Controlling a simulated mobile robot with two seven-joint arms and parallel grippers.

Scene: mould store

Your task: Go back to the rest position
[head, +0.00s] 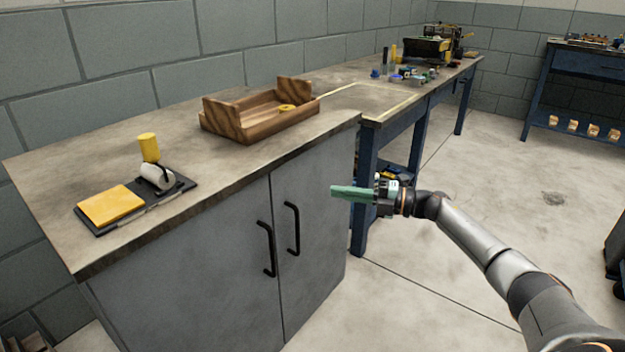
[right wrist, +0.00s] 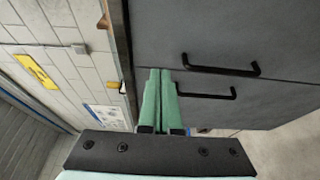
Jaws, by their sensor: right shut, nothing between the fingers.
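My right gripper (head: 352,192) has green fingers and is held out in front of the grey cabinet, near its right end and below the top's edge. In the right wrist view the two green fingers (right wrist: 158,100) lie together with nothing between them. The cabinet doors with two black handles (right wrist: 222,68) show beyond the fingers there, and the fingers appear apart from them. My left gripper is not in view.
The cabinet top (head: 60,190) bears a wooden tray (head: 225,122), a yellow cylinder (head: 149,147), and a dark mat with a yellow block (head: 110,205) and a white roll (head: 157,177). A blue-legged workbench (head: 365,165) adjoins it. Open floor (head: 500,190) lies right.

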